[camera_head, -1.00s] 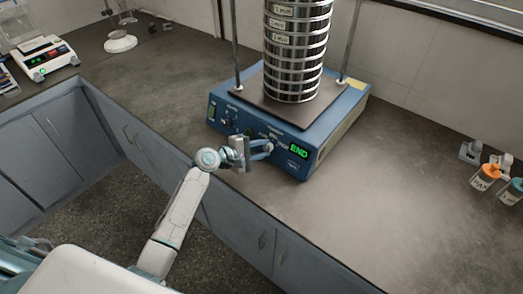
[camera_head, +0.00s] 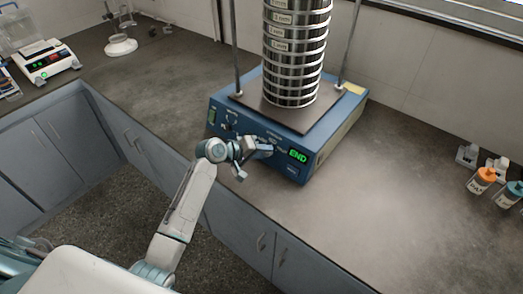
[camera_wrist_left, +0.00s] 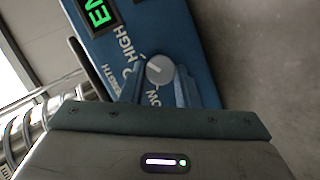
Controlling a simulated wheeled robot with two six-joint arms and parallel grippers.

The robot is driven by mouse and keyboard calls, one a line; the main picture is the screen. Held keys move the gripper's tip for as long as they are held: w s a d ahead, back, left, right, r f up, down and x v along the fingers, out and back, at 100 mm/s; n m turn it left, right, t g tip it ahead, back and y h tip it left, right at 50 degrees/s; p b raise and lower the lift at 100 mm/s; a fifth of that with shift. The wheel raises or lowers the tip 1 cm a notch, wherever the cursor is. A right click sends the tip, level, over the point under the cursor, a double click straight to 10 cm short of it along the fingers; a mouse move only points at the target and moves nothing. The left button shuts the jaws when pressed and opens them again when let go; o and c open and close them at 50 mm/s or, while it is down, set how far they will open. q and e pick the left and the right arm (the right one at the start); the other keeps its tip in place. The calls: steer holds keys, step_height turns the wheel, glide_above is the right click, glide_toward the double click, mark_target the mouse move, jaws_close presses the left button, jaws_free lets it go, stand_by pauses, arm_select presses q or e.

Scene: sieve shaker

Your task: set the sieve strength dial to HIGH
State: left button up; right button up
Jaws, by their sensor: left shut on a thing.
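The blue sieve shaker (camera_head: 326,148) stands on the counter, with a tall stack of steel sieves (camera_head: 294,60) on its top plate. Its green display (camera_head: 298,156) reads END. The round grey strength dial (camera_wrist_left: 159,69) is on the front panel, beside printed HIGH and LOW labels in the left wrist view. My left gripper (camera_head: 262,148) is at the panel, its blue fingers on either side of the dial and shut on it. The fingers and wrist hide the dial in the head view. I cannot clearly read the dial's pointer direction. My right gripper is not in view.
A balance (camera_head: 50,62) stands at the far left. The counter in front of these bottles is clear. Two upright rods flank the sieve stack.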

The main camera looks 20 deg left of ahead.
arm_select(q)
steer(key=shift+m, duration=0.5)
steer(key=o, duration=1)
steer(key=shift+c, duration=0.2)
steer(key=b+v, duration=0.2)
steer(key=v, duration=0.8)
steer(key=shift+s+r, duration=0.25)
steer(key=shift+r, duration=0.15)
